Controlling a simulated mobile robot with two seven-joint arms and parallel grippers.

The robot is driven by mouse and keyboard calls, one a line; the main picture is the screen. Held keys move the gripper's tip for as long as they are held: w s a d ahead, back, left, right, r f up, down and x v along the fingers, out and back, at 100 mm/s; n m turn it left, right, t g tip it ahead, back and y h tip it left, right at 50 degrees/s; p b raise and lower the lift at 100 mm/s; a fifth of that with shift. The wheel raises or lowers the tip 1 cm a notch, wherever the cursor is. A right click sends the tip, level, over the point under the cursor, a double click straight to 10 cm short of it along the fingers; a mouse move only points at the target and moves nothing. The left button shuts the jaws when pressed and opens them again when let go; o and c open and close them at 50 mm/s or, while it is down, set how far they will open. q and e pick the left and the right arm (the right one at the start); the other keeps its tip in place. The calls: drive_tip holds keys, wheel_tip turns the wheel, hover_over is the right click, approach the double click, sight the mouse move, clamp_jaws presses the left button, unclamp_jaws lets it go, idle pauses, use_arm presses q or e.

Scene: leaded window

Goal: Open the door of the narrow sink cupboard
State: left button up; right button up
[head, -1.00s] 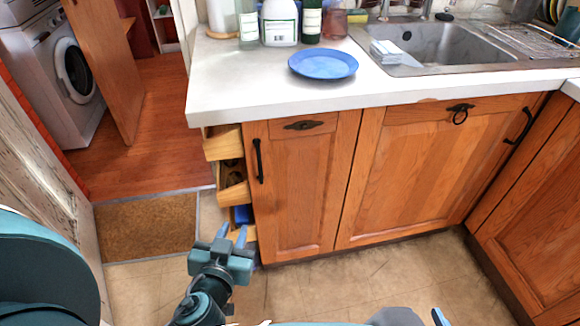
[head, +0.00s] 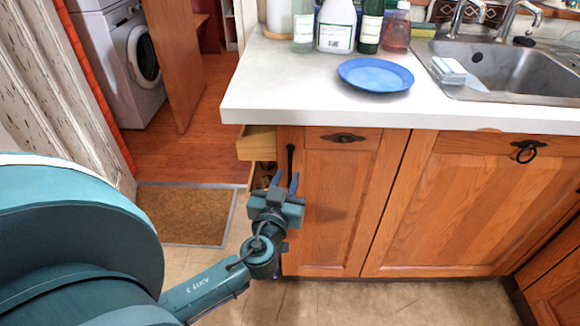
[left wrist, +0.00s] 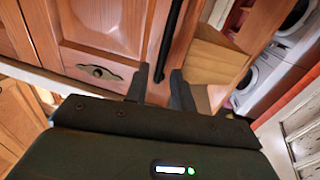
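The narrow sink cupboard's door (head: 340,215) is orange-brown wood and shut, at the left end of the counter. Its upright black bar handle (head: 290,158) is near the door's left edge. My left gripper (head: 286,180) is open, at the handle's lower end. In the left wrist view, the handle (left wrist: 172,40) comes down toward the gap between the open fingers (left wrist: 159,76). Whether a finger touches it I cannot tell. The door (left wrist: 115,30) fills the upper left of that view. My right gripper is not in view.
Wooden drawers (head: 258,145) stick out at the cupboard's left side, close to my left gripper. The white counter (head: 300,95) overhangs above, with a blue plate (head: 375,75). A wider door (head: 480,205) is to the right. Floor shows below and a brown mat (head: 188,213) to the left.

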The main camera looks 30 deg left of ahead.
sight(289, 173)
use_arm(q)
drive_tip(key=shift+x, duration=1.8)
drive_tip(key=shift+c, duration=0.6)
clamp_jaws()
